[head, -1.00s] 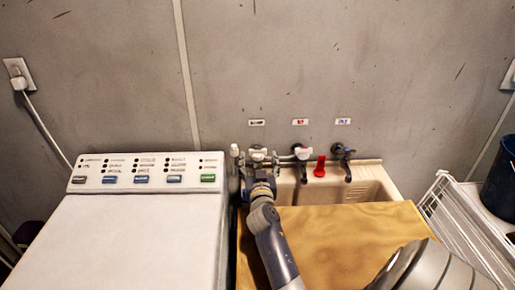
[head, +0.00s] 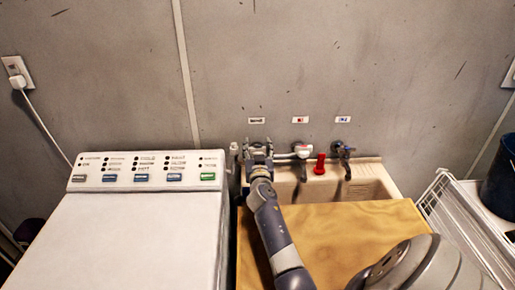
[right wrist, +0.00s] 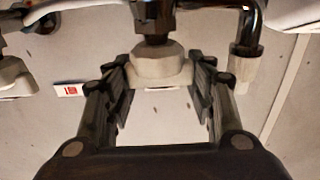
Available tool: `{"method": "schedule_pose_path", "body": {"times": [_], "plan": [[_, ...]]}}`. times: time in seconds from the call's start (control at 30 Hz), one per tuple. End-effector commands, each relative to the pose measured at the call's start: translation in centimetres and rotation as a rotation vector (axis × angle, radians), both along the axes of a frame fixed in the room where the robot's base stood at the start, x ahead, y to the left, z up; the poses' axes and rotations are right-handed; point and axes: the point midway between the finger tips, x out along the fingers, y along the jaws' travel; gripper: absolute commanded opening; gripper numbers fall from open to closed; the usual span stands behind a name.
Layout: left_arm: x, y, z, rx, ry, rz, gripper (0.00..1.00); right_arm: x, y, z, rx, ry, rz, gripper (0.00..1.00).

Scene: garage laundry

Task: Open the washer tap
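The washer tap is the left one of three wall taps above the sink, under the left label (head: 257,120). In the head view my right gripper (head: 257,150) covers most of it. In the right wrist view the tap's pale round knob (right wrist: 160,66) lies between the fingertips of my right gripper (right wrist: 161,75). The fingers are spread on either side of the knob. I cannot tell whether either finger touches it. The dark metal tap body shows beyond the knob. My left gripper is not in view.
A tap with a white handle (head: 303,151) and a dark tap (head: 343,151) stand to the right, with a red object (head: 320,164) between them. A wooden board (head: 350,235) covers the sink's (head: 370,188) front. The washing machine (head: 140,235) stands left, a white rack (head: 465,225) right.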

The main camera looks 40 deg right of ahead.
Motion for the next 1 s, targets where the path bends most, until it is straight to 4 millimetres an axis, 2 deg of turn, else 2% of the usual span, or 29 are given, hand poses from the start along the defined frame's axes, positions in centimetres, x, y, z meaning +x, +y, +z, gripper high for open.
{"method": "schedule_pose_path", "body": {"times": [0.27,0.47,0.8,1.0], "plan": [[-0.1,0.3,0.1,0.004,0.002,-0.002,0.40,0.0,0.0,0.0,0.000,0.000,0.005,0.27],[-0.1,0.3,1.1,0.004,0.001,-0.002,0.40,0.0,0.0,0.2,-0.002,0.003,0.052,0.27],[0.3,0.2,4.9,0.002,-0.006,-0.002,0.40,-0.1,-0.3,0.5,-0.008,0.009,0.291,0.27],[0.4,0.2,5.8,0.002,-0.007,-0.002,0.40,-0.1,-0.4,0.2,-0.009,0.010,0.480,0.27]]}}
